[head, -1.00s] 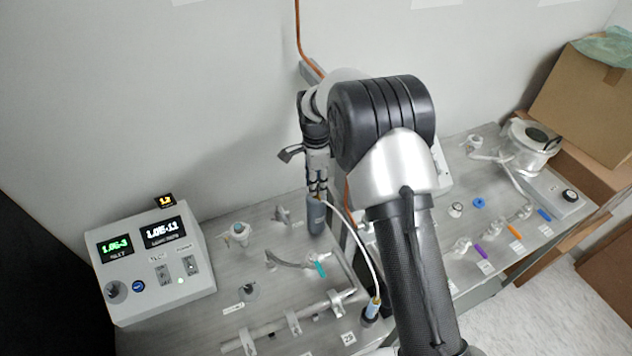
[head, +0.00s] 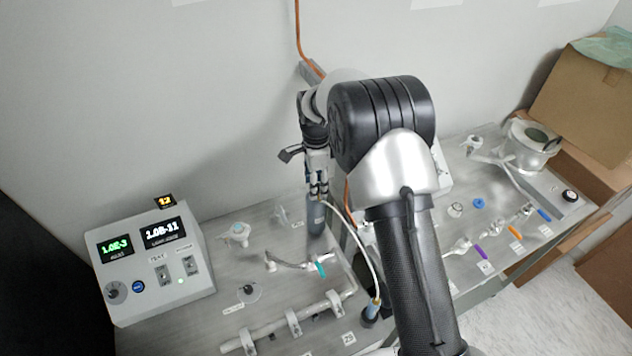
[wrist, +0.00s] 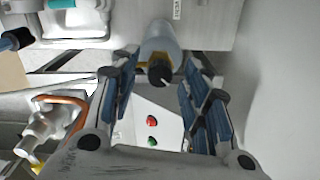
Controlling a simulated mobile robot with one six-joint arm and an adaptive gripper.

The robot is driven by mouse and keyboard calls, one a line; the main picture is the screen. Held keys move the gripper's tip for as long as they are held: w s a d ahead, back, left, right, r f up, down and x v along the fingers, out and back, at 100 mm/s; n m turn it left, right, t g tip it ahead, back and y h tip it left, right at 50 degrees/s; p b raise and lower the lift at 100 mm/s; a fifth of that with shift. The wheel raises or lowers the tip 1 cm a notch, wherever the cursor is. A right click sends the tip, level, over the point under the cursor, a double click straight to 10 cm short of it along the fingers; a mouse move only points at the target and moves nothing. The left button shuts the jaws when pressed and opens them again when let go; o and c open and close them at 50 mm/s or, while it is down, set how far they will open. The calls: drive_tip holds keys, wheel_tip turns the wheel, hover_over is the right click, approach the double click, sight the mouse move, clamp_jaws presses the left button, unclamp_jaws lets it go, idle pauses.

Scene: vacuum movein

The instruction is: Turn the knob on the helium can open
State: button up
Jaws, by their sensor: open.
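The helium can (head: 316,217) is a grey-blue upright cylinder near the back right of the left table, below my gripper (head: 317,186). In the wrist view the can (wrist: 159,38) shows at the top middle, with its dark knob (wrist: 160,74) facing the camera. My gripper (wrist: 160,88) is open. Its two blue-padded fingers stand to the left and right of the knob, with clear space on both sides. I cannot tell how deep the knob sits between the fingertips.
A white hose (head: 362,238) curves past the can's right side. A control box (head: 155,262) with lit displays stands at the left. A pipe with a teal handle (head: 320,269) lies in front of the can. A second table (head: 455,190) with fittings stands at the right, across a gap.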

wheel_tip(320, 180, up, 12)
idle(0.5)
idle(0.4)
